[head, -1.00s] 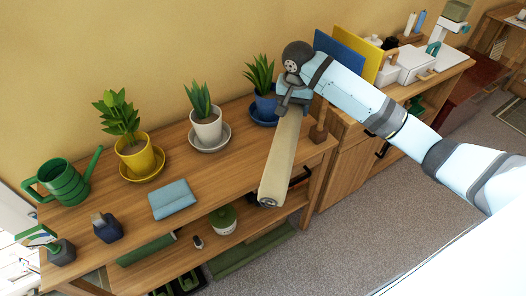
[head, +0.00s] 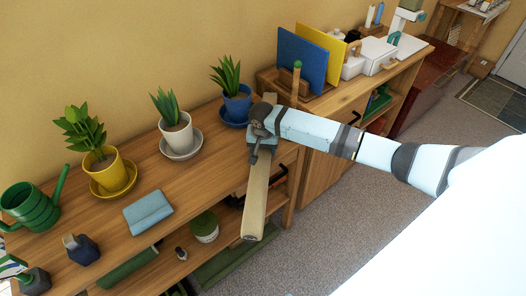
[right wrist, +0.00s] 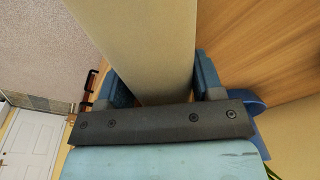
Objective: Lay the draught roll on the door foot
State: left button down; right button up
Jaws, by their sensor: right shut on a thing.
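The draught roll is a long beige bar (head: 256,198), held tilted over the front edge of the plant bench, its free end toward the lower left. My right gripper (head: 262,148) is shut on it near its upper end. In the right wrist view the roll (right wrist: 140,35) runs up between the two blue fingers (right wrist: 160,85). A white door (right wrist: 28,140) shows at the lower left of the right wrist view, far off, with its foot partly cut off or hard to make out. My left gripper is not in view.
The wooden bench (head: 120,210) holds potted plants, a green watering can (head: 30,205) and a blue folded cloth (head: 148,211). A second cabinet (head: 340,110) with boards and boxes stands behind. Carpet floor (head: 330,230) is open in front; a dark mat (head: 497,98) lies far right.

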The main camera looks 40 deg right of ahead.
jog(key=shift+f, duration=0.75)
jog(key=o, duration=1.1)
jog(key=shift+f, duration=0.1)
